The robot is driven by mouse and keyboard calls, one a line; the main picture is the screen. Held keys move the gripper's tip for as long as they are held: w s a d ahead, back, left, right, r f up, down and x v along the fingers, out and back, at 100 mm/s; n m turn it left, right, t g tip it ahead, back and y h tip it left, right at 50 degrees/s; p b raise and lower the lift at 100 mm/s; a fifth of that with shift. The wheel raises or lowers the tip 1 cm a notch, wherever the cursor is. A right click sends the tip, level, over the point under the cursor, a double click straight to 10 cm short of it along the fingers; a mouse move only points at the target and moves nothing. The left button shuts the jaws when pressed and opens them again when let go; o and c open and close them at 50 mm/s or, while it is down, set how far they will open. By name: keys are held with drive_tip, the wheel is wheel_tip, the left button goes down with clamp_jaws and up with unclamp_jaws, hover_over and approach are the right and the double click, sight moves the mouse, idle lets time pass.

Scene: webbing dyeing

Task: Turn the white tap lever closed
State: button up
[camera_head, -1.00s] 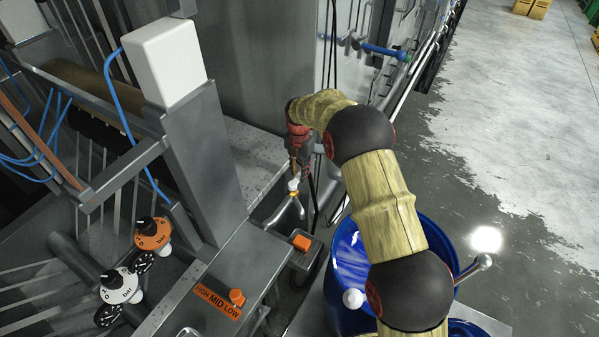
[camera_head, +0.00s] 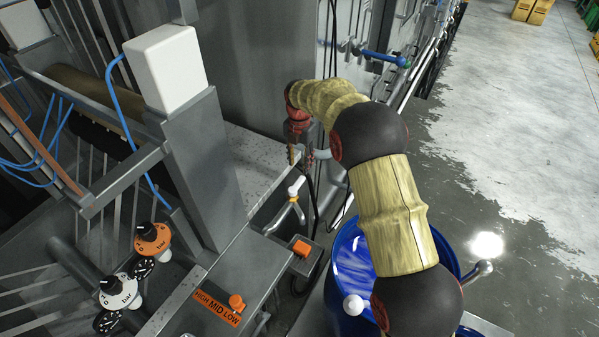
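The tap (camera_head: 284,215) is a small pale metal spout beside the machine's side, in the middle of the head view. Its white lever (camera_head: 297,186) sits on top and points up and to the right. My gripper (camera_head: 298,155) hangs from the red wrist just above and behind the lever in the picture. A small gap shows between the fingers and the lever. The fingers are small and partly dark, so whether they are open or shut is unclear. Nothing is visibly held.
An orange button box (camera_head: 301,247) stands right of the tap. A blue drum (camera_head: 348,250) is below my arm. An orange-labelled panel (camera_head: 217,308), an orange gauge knob (camera_head: 153,236) and a white one (camera_head: 120,289) are lower left. Dark hoses hang right of the tap.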

drive_tip(key=shift+r, duration=2)
drive_tip(key=s+d+m+t+b, duration=0.2)
drive_tip(key=s+d+m+b, duration=0.3)
drive_tip(key=s+m, duration=0.4)
drive_tip(key=s+d+r+m+t+b, duration=0.1)
drive_tip(key=s+d+m+b, duration=0.3)
drive_tip(key=s+m, duration=0.6)
drive_tip(key=s+d+r+m+t+b, duration=0.1)
drive_tip(key=s+d+m+b, duration=0.4)
drive_tip(key=s, duration=1.9)
drive_tip(key=m+t+b, duration=0.1)
drive_tip(key=m+b, duration=0.1)
drive_tip(key=m, duration=0.3)
drive_tip(key=shift+s+d+r+t, duration=0.15)
drive_tip(key=shift+s+d+t, duration=0.1)
drive_tip(key=shift+d+t, duration=0.05)
